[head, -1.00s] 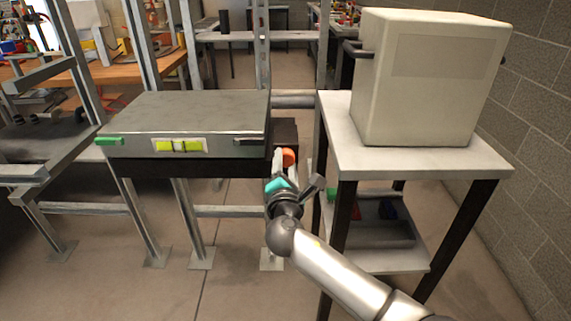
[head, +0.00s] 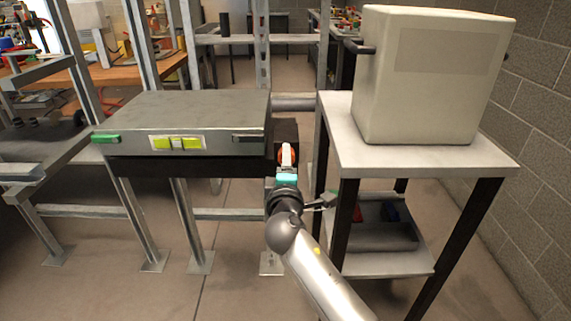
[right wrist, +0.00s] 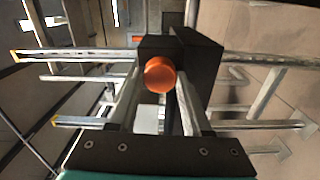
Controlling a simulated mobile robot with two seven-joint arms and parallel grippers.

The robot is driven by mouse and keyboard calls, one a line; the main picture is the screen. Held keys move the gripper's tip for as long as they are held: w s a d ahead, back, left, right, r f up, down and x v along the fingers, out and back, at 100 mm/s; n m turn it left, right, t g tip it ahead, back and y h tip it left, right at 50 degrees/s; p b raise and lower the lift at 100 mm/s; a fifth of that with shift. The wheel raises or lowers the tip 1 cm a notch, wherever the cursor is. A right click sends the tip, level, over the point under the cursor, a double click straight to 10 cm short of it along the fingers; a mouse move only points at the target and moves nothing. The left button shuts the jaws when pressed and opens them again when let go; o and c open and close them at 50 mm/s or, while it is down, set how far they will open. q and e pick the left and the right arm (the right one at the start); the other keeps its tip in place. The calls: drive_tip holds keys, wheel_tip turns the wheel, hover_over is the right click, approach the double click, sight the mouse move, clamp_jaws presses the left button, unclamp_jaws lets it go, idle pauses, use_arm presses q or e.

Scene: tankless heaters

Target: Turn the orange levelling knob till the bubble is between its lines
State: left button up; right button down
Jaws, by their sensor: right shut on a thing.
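The orange levelling knob (head: 281,156) sits on a dark block at the right end of the metal box. My right gripper (head: 287,155) is shut on the knob, and a pale finger covers part of it. In the right wrist view the knob (right wrist: 159,74) lies between the two finger ends. The yellow-green level vial (head: 178,143) is on the front face of the metal box (head: 190,115). The bubble and its lines are too small to tell apart surely. My left gripper is not in view.
A white table (head: 345,150) carrying a large cream box (head: 430,75) stands close to the right of my right gripper. Its lower shelf holds a dark tray (head: 380,235). A green tab (head: 105,138) sticks out at the metal box's left end. Floor in front is clear.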

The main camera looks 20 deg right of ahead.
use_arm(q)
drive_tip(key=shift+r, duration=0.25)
use_arm(e)
drive_tip(key=shift+m, duration=0.4)
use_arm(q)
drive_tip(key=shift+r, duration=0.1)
use_arm(e)
drive_tip(key=shift+c, duration=1.7)
unclamp_jaws()
use_arm(q)
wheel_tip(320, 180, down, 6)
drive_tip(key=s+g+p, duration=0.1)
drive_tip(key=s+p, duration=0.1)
drive_tip(key=p, duration=0.1)
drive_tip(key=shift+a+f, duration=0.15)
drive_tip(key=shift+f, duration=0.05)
use_arm(e)
drive_tip(key=v, duration=1.5)
drive_tip(key=shift+s, duration=0.15)
